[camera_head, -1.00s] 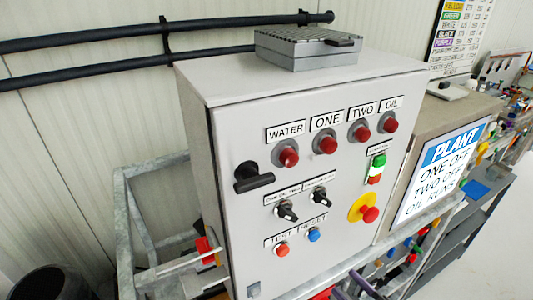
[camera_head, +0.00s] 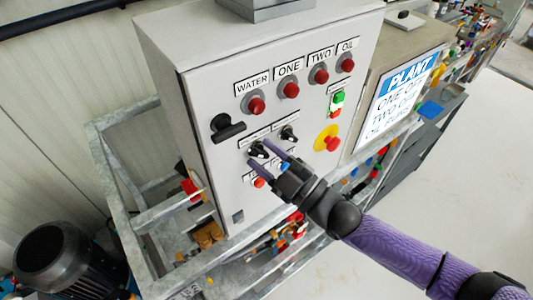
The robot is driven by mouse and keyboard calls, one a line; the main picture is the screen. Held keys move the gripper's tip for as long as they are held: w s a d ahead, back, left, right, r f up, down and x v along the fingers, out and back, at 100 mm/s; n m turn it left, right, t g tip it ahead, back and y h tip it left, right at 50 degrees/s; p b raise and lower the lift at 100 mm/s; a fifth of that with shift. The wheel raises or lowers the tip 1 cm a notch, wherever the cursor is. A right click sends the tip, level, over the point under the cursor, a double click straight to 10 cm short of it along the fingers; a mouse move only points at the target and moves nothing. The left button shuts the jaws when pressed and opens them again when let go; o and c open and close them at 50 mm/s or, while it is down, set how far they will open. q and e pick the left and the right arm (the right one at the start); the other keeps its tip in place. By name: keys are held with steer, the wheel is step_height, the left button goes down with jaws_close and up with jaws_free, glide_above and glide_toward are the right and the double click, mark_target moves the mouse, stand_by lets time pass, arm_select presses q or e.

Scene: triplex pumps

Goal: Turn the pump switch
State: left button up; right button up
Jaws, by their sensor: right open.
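The grey control box (camera_head: 197,118) stands in the middle of the head view. Two black rotary switches sit on its front: the left switch (camera_head: 257,149) and the right switch (camera_head: 288,133). My right gripper (camera_head: 262,153) is open, with two purple fingers pointing at the panel. Its fingertips are at the left switch, one near each side of it; I cannot tell whether they touch it. The gripper and fingers partly cover the labels and the blue button (camera_head: 284,166) below. My left gripper is not in view.
A black handle (camera_head: 226,128) sticks out left of the switches. Red lamps (camera_head: 256,105) line the top, and a red stop button on yellow (camera_head: 327,141) sits at right. A metal frame (camera_head: 122,205) surrounds the box, with a motor (camera_head: 60,262) at lower left. Open floor lies right.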

steer(key=shift+c, duration=0.3)
jaws_close()
steer(key=shift+f+m, duration=0.1)
steer(key=shift+m, duration=0.3)
steer(key=m+t+b, duration=0.1)
steer(key=m+t, duration=0.1)
steer(key=m, duration=0.1)
steer(key=shift+m+h, duration=0.4)
steer(key=shift+s+a+m+t+h, duration=0.1)
steer(key=shift+m+t+h, duration=0.6)
steer(key=shift+m, duration=1.2)
steer(key=shift+m+t+h, duration=0.6)
steer(key=shift+m+t, duration=0.1)
steer(key=shift+m, duration=1.2)
steer(key=shift+o, duration=0.3)
jaws_free()
